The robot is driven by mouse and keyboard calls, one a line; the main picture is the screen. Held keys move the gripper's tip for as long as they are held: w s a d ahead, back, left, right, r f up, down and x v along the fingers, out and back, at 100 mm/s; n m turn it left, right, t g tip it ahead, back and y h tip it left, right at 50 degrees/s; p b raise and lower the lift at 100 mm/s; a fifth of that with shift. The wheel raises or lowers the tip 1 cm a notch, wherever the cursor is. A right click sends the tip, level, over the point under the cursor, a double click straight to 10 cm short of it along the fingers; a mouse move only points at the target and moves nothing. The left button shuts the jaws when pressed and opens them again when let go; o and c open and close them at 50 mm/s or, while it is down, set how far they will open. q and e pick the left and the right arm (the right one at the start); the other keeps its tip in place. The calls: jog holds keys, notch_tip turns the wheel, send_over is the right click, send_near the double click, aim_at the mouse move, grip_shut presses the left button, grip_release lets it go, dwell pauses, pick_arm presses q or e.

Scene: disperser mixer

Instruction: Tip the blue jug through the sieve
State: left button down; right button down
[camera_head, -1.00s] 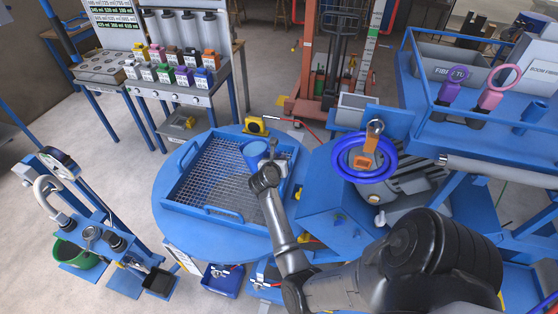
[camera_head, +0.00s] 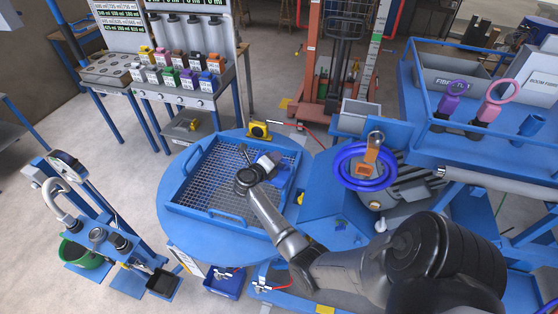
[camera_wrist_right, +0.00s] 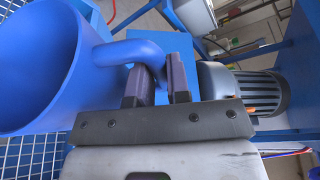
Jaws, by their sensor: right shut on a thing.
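The sieve (camera_head: 212,172), a blue-framed tray with a wire mesh, lies on a round blue table. My right gripper (camera_head: 267,161) is over the right part of the sieve. It is shut on the handle of the blue jug (camera_wrist_right: 50,65), which shows large at the left of the right wrist view, its wide mouth facing left and the handle between the dark fingers (camera_wrist_right: 157,82). In the head view the jug is mostly hidden by my wrist, so its exact tilt is hard to tell. No contents are visible. My left gripper is not in view.
The round table's rim (camera_head: 180,226) is clear in front. A yellow device (camera_head: 258,131) sits at its back edge. A motor machine with a blue ring (camera_head: 362,180) stands right of the table. A bench with coloured containers (camera_head: 186,77) is behind left.

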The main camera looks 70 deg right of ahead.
jog(key=shift+w+a+f+n+b, duration=0.1)
jog(key=shift+w+f+n+b, duration=0.3)
jog(key=shift+w+n+b, duration=0.25)
jog(key=shift+w+a+f+n+g+h+b, duration=0.1)
jog(key=shift+w+f+n+g+h+b, duration=0.2)
jog(key=shift+w+n+b, duration=0.4)
jog(key=shift+w+a+f+n+g+h+b, duration=0.15)
jog(key=shift+w+f+n+h+b, duration=0.3)
jog(key=shift+w, duration=0.45)
jog(key=shift+w+d+r, duration=0.1)
jog(key=shift+w, duration=0.15)
jog(key=shift+r+p, duration=1.35)
jog(key=shift+r, duration=0.8)
